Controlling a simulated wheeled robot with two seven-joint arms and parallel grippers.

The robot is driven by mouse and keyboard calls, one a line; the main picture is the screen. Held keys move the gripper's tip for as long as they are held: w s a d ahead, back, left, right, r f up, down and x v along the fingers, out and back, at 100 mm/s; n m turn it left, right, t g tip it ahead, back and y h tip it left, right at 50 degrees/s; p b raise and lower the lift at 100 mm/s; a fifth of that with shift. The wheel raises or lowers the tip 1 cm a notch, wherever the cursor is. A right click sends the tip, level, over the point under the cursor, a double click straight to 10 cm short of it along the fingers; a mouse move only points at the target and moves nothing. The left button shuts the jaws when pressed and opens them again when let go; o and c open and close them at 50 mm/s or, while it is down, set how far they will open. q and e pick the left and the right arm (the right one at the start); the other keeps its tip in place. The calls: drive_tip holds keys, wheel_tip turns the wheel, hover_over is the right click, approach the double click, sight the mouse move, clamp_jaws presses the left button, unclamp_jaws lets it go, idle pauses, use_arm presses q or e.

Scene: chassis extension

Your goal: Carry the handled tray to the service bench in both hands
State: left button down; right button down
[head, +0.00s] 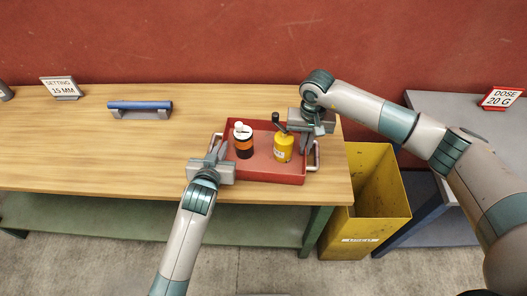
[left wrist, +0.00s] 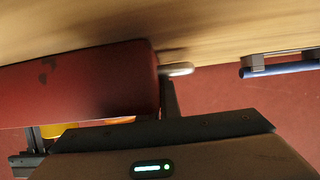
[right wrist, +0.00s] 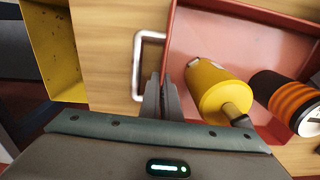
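The red handled tray (head: 265,174) is at the right end of the wooden bench, level as far as I can see. It holds a dark bottle with an orange band and white cap (head: 244,141) and a yellow bottle with a dark top (head: 283,148), both upright. My left gripper (head: 213,155) is at the tray's left handle (left wrist: 178,69); its fingers overlap, so its grip is unclear.
The wooden bench (head: 80,150) carries a blue-barred object (head: 140,106) and a "SETTING 15 MM" sign (head: 61,87). A yellow open bin (head: 370,225) stands between it and a grey bench (head: 440,102) with a "DOSE 20 G" sign (head: 501,98). The wooden bench's middle is clear.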

use_arm(q)
drive_tip(key=shift+r, duration=0.15)
use_arm(e)
drive_tip(key=shift+w+r, duration=0.1)
drive_tip(key=shift+r, duration=0.05)
